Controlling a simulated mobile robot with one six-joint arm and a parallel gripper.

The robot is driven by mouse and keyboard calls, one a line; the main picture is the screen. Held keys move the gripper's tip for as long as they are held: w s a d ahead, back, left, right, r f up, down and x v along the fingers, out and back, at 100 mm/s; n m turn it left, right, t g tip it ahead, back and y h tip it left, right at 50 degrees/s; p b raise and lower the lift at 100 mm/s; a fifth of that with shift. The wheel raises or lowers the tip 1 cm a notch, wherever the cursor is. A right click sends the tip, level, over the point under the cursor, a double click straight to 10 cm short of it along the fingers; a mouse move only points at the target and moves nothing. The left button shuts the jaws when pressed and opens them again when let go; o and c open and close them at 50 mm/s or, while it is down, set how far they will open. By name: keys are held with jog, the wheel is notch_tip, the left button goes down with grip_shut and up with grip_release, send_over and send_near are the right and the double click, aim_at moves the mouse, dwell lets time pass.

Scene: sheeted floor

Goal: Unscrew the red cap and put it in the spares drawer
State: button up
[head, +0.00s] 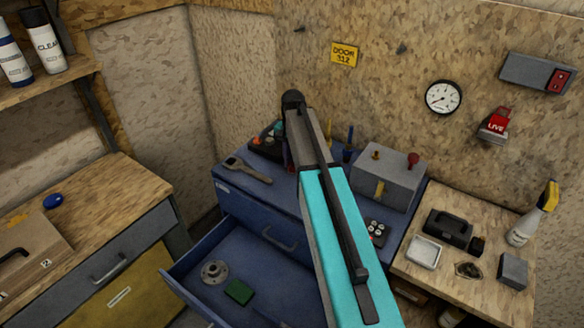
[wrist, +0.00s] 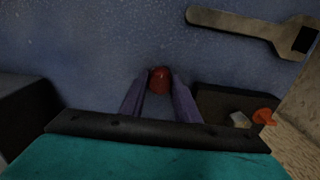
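My gripper (wrist: 160,80) is shut on a small red cap (wrist: 159,82), which sits between the two purple fingertips in the wrist view. In the head view my gripper (head: 287,162) is over the blue cabinet top (head: 240,188), mostly hidden behind my arm. An open blue drawer (head: 205,258) sticks out of the cabinet's front. It holds a round metal flange and a green block. I cannot read its label. A grey box (head: 388,180) on the cabinet top carries a brass fitting and a red knob.
A wrench (head: 248,171) lies on the cabinet top; it also shows in the wrist view (wrist: 240,22). A dark tray (wrist: 225,105) with small parts is beside the gripper. Wooden benches (head: 90,205) stand left and right. The drawer has bare floor around its contents.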

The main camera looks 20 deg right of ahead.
jog(key=c, duration=0.5)
jog(key=shift+o, duration=0.2)
jog(key=n, duration=0.4)
jog(key=shift+p, duration=0.4)
jog(key=n, duration=0.4)
jog(key=shift+w+n+p, duration=0.1)
jog(key=shift+n+p, duration=0.2)
jog(key=shift+n, duration=0.1)
jog(key=n, duration=0.5)
jog(key=shift+n+p, duration=0.3)
jog(key=shift+n, duration=2.5)
